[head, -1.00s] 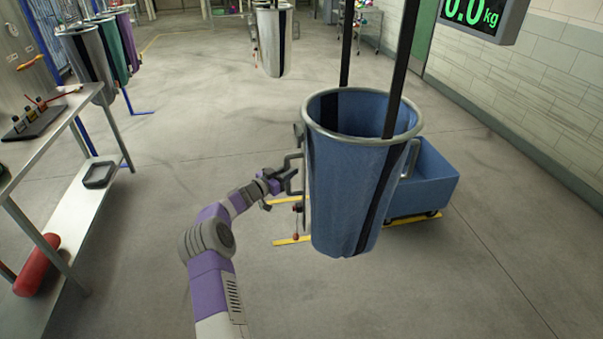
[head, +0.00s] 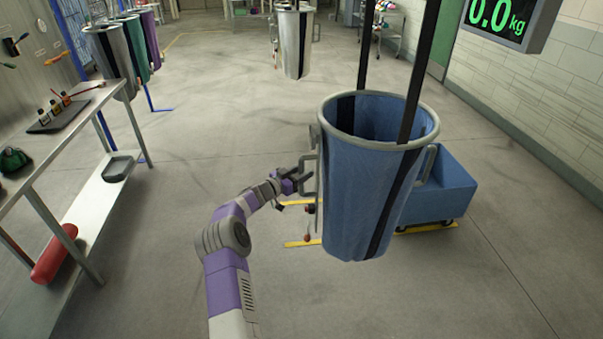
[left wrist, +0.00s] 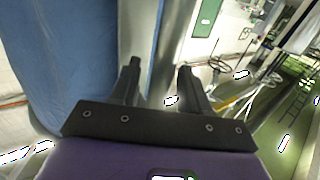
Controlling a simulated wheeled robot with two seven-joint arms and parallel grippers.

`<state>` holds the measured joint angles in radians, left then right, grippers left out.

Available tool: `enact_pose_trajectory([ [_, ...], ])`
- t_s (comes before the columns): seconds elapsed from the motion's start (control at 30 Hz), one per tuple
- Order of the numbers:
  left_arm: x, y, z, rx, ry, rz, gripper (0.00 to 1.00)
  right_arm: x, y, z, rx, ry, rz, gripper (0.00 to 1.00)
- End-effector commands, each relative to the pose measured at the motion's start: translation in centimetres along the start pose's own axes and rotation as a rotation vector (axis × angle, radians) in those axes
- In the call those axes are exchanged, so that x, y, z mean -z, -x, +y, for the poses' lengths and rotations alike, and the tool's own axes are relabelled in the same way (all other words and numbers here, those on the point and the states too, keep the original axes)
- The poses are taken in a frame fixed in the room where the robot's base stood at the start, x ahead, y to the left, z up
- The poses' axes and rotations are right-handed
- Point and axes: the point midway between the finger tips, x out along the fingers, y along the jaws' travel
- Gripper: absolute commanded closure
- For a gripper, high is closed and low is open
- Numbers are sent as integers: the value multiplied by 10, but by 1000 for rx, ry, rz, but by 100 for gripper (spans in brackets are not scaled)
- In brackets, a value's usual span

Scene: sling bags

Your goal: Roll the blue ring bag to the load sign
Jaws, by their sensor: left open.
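The blue ring bag (head: 365,195) hangs upright from black straps in the head view, its grey rim on top and a grey handle (head: 309,175) on its left side. It fills the left of the left wrist view (left wrist: 70,70). My left gripper (head: 297,181) is at that handle, left of the bag. In the left wrist view its two fingers (left wrist: 160,75) are apart, with a grey upright bar (left wrist: 145,30) between or just behind them; contact cannot be told. My right gripper is not in view. No sign reading "load" can be made out.
A blue wheeled cart (head: 450,190) stands behind the bag's right side, near yellow floor strips (head: 300,243). A display (head: 508,18) reads 0.0 kg. A workbench (head: 70,130) stands left; a grey bag (head: 296,45) hangs farther back. Floor between bench and bag is open.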

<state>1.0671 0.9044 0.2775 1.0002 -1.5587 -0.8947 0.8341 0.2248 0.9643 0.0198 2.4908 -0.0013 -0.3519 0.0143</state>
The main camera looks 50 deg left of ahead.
Motion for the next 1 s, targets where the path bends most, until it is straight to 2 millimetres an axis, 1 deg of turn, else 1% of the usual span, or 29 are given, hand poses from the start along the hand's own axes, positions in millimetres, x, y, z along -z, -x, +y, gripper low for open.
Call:
enact_pose_trajectory([
  [0.17,0,16,-1,1,-1,-2,54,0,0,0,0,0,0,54],
  [0.4,0,53,-1,3,0,-2,54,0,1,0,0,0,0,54],
  [0.53,0,68,-1,1,0,-2,54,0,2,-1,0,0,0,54],
  [0.7,0,75,0,-1,0,0,54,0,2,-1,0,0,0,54],
  [1.0,0,75,0,0,0,0,54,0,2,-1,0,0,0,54],
])
